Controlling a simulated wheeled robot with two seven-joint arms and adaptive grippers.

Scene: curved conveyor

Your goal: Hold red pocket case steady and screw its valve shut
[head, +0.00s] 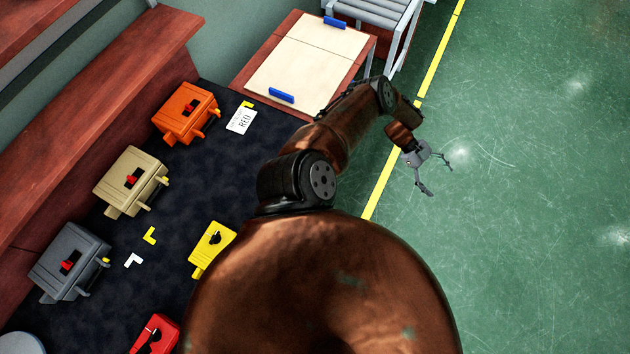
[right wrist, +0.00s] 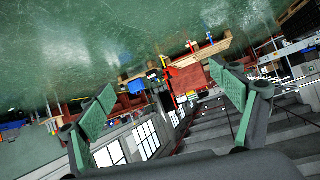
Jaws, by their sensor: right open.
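The red pocket case (head: 157,335) lies at the bottom edge of the head view, on the dark mat, and is partly cut off by the frame. A black part, perhaps its valve, shows on top; whether it is screwed shut cannot be told. My right gripper (head: 440,180) is open and empty over the green floor, far to the right of the case. Its two spread fingers also show in the right wrist view (right wrist: 168,90), with nothing between them. My left gripper is not in view.
Orange (head: 182,115), beige (head: 128,182) and grey (head: 66,262) cases stand along the mat's left side. A yellow case (head: 211,246) lies nearer, partly hidden by my body. A white label card (head: 241,121) lies near the orange case. A wooden table (head: 240,85) stands beyond.

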